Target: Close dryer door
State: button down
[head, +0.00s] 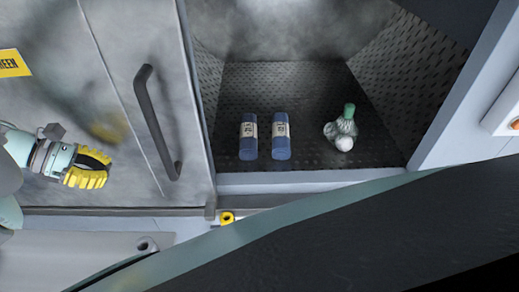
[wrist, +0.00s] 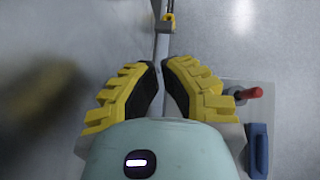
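In the head view, a grey metal door panel (head: 120,60) with a long black handle (head: 158,125) stands at the left. To its right the washer-dryer compartment (head: 310,85) is open to view. My gripper (head: 109,169) has yellow ridged fingers and is in front of the panel, left of the handle and apart from it. In the wrist view, the two fingertips (wrist: 163,66) almost meet, with a thin gap and nothing visible held between them. The handle cannot be made out in that view.
Two blue bottles (head: 249,135) (head: 281,135) and a green-topped white flask (head: 343,128) are inside the compartment. A yellow fitting (head: 227,218) is below its lower left corner. A dark surface fills the lower right. The wrist view shows a red knob (wrist: 249,94).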

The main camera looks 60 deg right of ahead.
aim_at(160, 178)
jog(key=shift+s+d+f+p, duration=0.8)
jog(key=shift+s+d+p, duration=0.5)
jog(key=shift+p, duration=0.35)
jog(key=shift+s+d+f+p, duration=0.8)
jog(key=shift+s+d+p, duration=0.45)
jog(key=shift+p, duration=0.45)
jog(key=shift+s+d+f+p, duration=0.8)
jog(key=shift+s+d+p, duration=0.3)
jog(key=shift+d+p, duration=0.45)
jog(key=shift+s+a+f, duration=0.1)
